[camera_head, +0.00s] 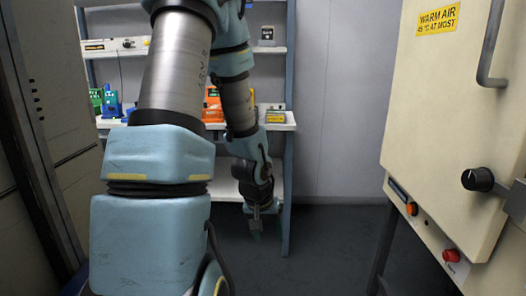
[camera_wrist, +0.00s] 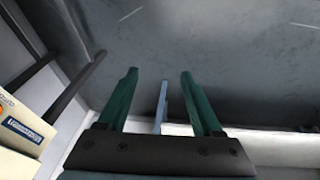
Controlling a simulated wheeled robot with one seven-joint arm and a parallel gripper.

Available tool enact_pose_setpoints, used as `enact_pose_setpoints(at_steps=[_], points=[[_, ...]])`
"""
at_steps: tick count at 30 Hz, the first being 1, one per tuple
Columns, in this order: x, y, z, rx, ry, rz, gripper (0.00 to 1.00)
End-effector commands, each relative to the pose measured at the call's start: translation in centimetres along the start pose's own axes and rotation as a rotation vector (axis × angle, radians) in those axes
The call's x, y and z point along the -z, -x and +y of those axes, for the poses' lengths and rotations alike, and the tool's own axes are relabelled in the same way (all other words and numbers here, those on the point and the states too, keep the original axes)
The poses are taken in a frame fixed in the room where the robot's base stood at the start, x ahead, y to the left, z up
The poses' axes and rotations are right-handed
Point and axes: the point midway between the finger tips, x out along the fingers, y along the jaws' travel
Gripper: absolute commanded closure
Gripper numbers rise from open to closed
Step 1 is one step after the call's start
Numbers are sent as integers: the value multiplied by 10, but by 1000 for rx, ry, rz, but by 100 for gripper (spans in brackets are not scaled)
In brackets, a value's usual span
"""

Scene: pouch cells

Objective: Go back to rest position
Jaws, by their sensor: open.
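My gripper (camera_head: 255,226) hangs pointing down at the end of my arm, in front of the right part of the shelf rack in the head view. In the wrist view, its two green fingers (camera_wrist: 159,82) stand apart with nothing between them. Behind the fingers are grey floor and a thin blue-grey post. My arm covers much of the left and middle of the head view and hides part of the shelves.
The shelf rack (camera_head: 287,170) holds green, blue, orange and yellow items. A cream warm-air cabinet (camera_head: 430,110) with a handle and black knob (camera_head: 478,180) stands at the right. Dark floor (camera_head: 330,240) between rack and cabinet is clear. A dark-framed panel stands at the left.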

Motion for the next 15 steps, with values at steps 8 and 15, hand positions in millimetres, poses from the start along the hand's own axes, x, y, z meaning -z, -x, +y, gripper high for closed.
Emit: enact_pose_setpoints(at_steps=[8, 15], points=[[-25, 85, -48, 147, 44, -57, 33], [-53, 130, -52, 132, 85, -100, 33]])
